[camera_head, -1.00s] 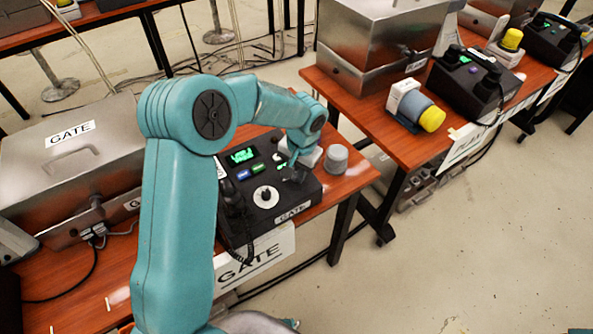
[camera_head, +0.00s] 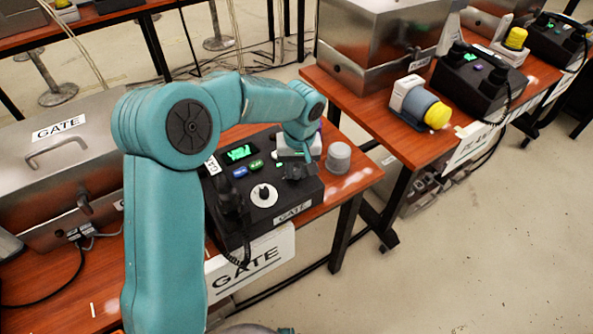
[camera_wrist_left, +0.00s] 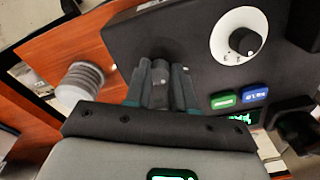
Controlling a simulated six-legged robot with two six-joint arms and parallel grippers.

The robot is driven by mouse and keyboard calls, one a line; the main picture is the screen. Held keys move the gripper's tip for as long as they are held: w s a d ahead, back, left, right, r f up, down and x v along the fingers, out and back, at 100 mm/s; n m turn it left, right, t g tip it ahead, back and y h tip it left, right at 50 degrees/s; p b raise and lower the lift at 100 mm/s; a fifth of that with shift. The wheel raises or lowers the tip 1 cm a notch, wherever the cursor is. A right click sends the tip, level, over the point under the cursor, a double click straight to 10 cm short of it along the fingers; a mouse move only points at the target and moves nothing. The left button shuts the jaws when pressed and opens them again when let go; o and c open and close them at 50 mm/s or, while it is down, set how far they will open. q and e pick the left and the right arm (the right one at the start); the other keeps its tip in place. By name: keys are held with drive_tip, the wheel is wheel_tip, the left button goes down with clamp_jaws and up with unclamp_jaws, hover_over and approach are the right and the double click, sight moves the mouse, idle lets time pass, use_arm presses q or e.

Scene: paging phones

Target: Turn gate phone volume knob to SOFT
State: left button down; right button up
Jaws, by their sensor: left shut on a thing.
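The gate phone (camera_head: 300,200) is a black box on the wooden table, with a green display (camera_head: 239,152), blue and green buttons and a white dial with a black knob (camera_head: 264,195). That dial knob also shows at upper right in the wrist view (camera_wrist_left: 246,41), apart from my fingers. My left gripper (camera_head: 297,172) is low over the phone's right part. In the wrist view its fingers (camera_wrist_left: 160,82) are shut on a small grey post (camera_wrist_left: 160,68) on the black panel. The post's lower part and any markings are hidden. My right gripper is not in view.
A grey ribbed cylinder (camera_head: 339,156) stands right of the phone, close to my gripper. A handset (camera_head: 231,200) with a coiled cord lies at the phone's left. A metal case (camera_head: 60,170) stands further left. Another table (camera_head: 400,140) with a similar phone (camera_head: 470,85) is at right.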

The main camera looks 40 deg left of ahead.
sight(300, 182)
use_arm(q)
drive_tip(key=shift+n, duration=0.3)
drive_tip(key=c, duration=0.9)
unclamp_jaws()
drive_tip(key=shift+c, duration=0.2)
wheel_tip(300, 182, up, 16)
drive_tip(key=d+p, duration=0.1)
drive_tip(key=p, duration=0.1)
drive_tip(key=shift+s+d+r, duration=0.15)
drive_tip(key=shift+s+r, duration=0.05)
